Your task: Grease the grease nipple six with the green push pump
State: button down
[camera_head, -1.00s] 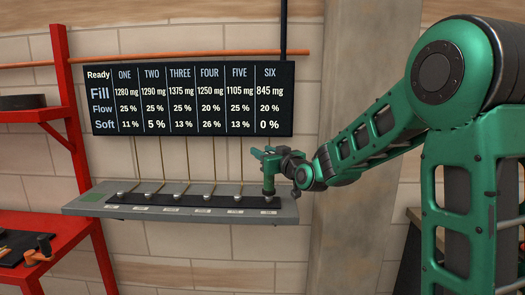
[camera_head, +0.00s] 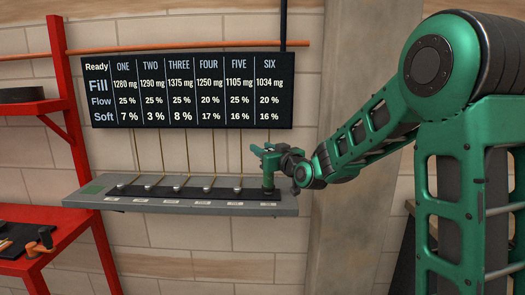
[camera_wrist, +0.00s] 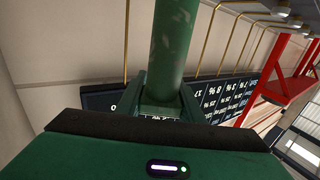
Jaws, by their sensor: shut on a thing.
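The green push pump (camera_head: 269,168) stands upright over the sixth, rightmost place on the grey ledge (camera_head: 290,210); it hides the nipple under it. My gripper (camera_head: 272,158) is shut on the pump from the right. In the wrist view the pump (camera_wrist: 172,45) shows as a scuffed green tube between my gripper's fingers (camera_wrist: 163,95). The other nipples stand in a row on a dark strip, such as nipple five (camera_head: 238,190) just left of the pump. The dark display (camera_head: 190,95) reads 1034 mg fill, 20 % flow and 16 % soft under SIX.
A red shelf frame (camera_head: 62,100) stands at the left, with a tool with orange parts (camera_head: 40,243) on its lower board. Thin tubes rise from the ledge behind the nipples. A concrete pillar (camera_head: 345,220) stands right of the ledge.

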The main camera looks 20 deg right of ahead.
jog(key=shift+r, duration=2.15)
